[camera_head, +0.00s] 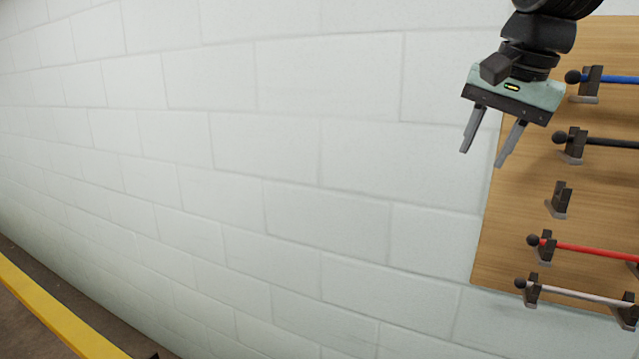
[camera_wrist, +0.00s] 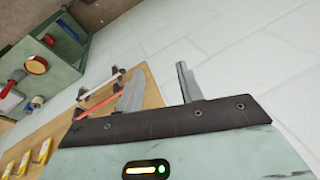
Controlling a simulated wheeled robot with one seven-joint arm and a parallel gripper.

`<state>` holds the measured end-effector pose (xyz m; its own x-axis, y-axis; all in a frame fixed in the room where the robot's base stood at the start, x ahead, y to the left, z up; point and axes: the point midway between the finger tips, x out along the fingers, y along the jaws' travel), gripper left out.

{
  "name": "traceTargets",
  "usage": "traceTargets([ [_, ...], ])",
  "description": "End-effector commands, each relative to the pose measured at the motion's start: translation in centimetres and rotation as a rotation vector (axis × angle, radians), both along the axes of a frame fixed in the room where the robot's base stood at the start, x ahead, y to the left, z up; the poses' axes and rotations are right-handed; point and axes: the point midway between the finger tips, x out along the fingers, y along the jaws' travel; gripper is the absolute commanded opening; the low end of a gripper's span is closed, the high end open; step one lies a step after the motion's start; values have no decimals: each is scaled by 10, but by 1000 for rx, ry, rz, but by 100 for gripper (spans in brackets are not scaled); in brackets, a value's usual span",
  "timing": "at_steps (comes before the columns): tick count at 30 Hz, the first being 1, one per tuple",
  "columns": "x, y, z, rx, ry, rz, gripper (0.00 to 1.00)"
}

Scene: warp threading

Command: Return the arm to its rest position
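My gripper (camera_head: 487,146) is at the upper right of the head view, in front of the white block wall and beside the left edge of the wooden board. Its two grey fingers point down and stand apart with nothing between them. In the wrist view my gripper (camera_wrist: 160,82) also shows its fingers spread and empty, with bare wall behind. It touches nothing that I can see.
The wooden board (camera_head: 520,215) on the wall carries dark brackets with a blue rod (camera_head: 615,79), a black rod (camera_head: 610,142), a red rod (camera_head: 595,250) and a white rod (camera_head: 580,293). One bracket (camera_head: 560,200) shows no rod. A green open box (camera_wrist: 55,65) holds coloured items. The wall to the left is clear.

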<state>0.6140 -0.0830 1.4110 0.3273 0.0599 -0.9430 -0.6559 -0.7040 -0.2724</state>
Motion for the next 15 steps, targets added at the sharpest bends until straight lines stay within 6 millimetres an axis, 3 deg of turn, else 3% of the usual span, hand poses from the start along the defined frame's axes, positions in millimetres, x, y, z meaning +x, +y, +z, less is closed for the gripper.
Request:
traceTargets([
  [1,-11,28,-32,-21,30,129,37],
  [3,-27,59,-68,-51,57,304,37],
  [7,-73,108,-134,-108,106,637,37],
  [10,-117,134,-182,-151,136,890,37],
  [15,-186,149,-241,-213,175,1242,37],
])
